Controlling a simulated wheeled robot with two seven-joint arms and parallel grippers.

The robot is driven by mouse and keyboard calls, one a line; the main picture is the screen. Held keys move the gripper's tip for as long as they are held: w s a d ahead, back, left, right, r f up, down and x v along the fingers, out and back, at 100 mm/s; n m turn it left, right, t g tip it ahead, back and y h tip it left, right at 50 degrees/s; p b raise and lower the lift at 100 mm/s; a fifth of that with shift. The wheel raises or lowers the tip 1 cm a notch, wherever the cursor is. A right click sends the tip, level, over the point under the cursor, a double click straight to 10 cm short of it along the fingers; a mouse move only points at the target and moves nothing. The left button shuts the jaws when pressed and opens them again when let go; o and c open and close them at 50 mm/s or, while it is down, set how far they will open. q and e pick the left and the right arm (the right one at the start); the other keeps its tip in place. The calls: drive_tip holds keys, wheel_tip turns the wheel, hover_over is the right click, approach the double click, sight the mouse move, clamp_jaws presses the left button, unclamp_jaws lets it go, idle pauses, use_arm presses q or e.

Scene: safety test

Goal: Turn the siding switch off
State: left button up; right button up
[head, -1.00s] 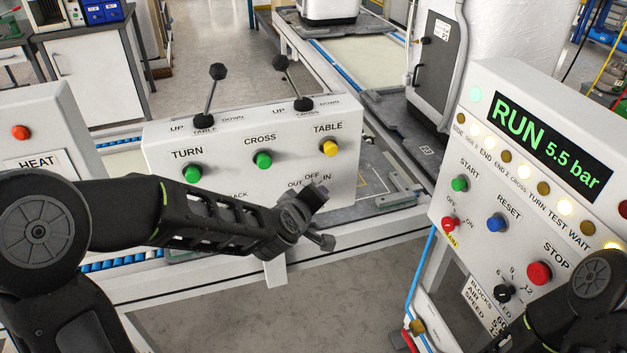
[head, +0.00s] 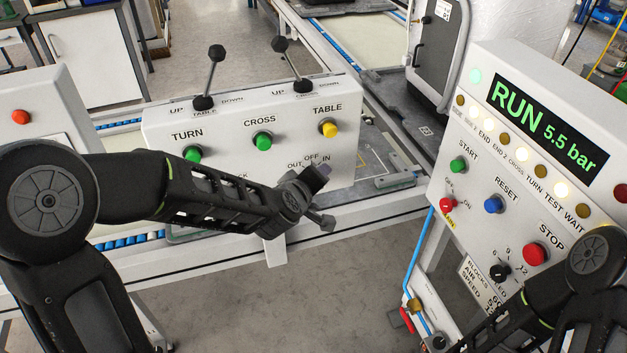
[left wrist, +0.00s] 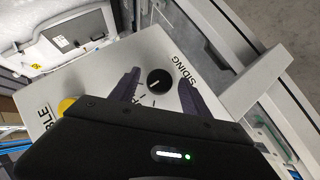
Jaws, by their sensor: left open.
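The siding switch is a round black knob (left wrist: 160,80) with a small white mark, next to the SIDING label on a light grey panel (left wrist: 92,88). My left gripper (left wrist: 163,82) is open, with one dark finger on each side of the knob; whether they touch it cannot be told. The letters around the knob are partly hidden, so its setting is unclear. In the head view my left gripper (head: 318,177) covers the knob; the OUT, OFF and IN labels show just above it on the panel (head: 225,150). My right gripper is out of view; only that arm shows.
Green TURN (head: 193,154) and CROSS (head: 262,139) buttons and a yellow TABLE button (head: 328,128) are on the same panel, with two black levers (head: 210,75) on top. A control box (head: 525,185) at right reads RUN 5.5 bar and has a red STOP button (head: 536,253).

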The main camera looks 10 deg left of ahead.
use_arm(q)
drive_tip(key=p+v, duration=0.1)
drive_tip(key=v, duration=0.6)
drive_tip(key=shift+s+r, duration=0.2)
drive_tip(key=shift+s, duration=0.15)
